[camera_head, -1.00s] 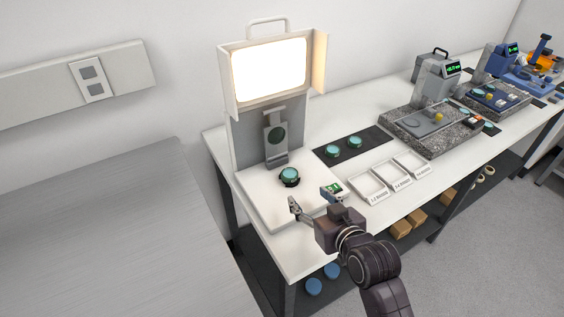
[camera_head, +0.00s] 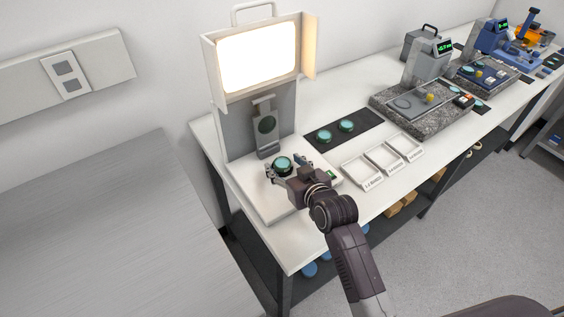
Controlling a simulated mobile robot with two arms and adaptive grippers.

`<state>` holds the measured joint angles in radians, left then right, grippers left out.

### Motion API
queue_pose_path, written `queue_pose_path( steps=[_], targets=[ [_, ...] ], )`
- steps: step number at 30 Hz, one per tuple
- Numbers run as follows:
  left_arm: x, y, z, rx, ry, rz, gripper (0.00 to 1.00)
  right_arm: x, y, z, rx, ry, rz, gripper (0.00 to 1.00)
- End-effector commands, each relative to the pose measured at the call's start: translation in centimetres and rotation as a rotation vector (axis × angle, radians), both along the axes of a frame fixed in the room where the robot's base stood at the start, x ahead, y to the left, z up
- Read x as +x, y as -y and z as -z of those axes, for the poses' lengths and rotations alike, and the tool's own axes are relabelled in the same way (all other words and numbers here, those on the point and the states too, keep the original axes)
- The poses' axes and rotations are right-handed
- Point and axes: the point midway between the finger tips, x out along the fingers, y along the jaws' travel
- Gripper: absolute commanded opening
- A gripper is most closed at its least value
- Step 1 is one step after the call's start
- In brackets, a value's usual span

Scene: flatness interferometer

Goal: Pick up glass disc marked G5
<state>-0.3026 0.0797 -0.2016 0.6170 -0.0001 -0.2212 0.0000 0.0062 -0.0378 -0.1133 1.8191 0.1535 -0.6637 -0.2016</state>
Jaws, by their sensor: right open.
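A teal glass disc (camera_head: 282,162) sits on the white base of the interferometer (camera_head: 266,207), under its lit panel. My right gripper (camera_head: 286,168) is open, with its fingers on either side of this disc's near part. I cannot tell whether they touch it. Two more teal glass discs, a left one (camera_head: 324,136) and a right one (camera_head: 346,125), lie on a dark mat (camera_head: 370,121) to the right. No marking is readable on any disc, so I cannot tell which is G5. My left gripper is not in view.
The bright panel (camera_head: 258,58) and grey upright (camera_head: 235,135) stand behind the disc. White trays (camera_head: 361,173) lie to the right on the bench. A granite gauge stand (camera_head: 425,115) is farther right. A grey table (camera_head: 90,230) is at left.

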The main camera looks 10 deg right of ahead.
Motion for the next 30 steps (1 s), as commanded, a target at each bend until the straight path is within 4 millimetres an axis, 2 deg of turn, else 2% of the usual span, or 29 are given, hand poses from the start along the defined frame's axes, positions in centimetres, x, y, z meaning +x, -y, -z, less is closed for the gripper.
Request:
queue_pose_path(
  steps=[3, 8, 21, 30],
  targets=[
    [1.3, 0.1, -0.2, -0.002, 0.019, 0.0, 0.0, 0.3, -0.1, 0.1, 0.001, 0.001, 0.0, 0.56],
    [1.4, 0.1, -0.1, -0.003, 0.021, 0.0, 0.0, 0.3, -0.1, 0.1, 0.001, 0.001, 0.0, 0.56],
    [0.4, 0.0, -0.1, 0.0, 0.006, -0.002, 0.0, 0.3, -0.1, 0.1, 0.001, 0.002, 0.0, 0.1],
    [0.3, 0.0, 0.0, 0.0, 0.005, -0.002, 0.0, 0.3, -0.1, -0.2, 0.001, 0.003, 0.0, 0.1]
  ],
)
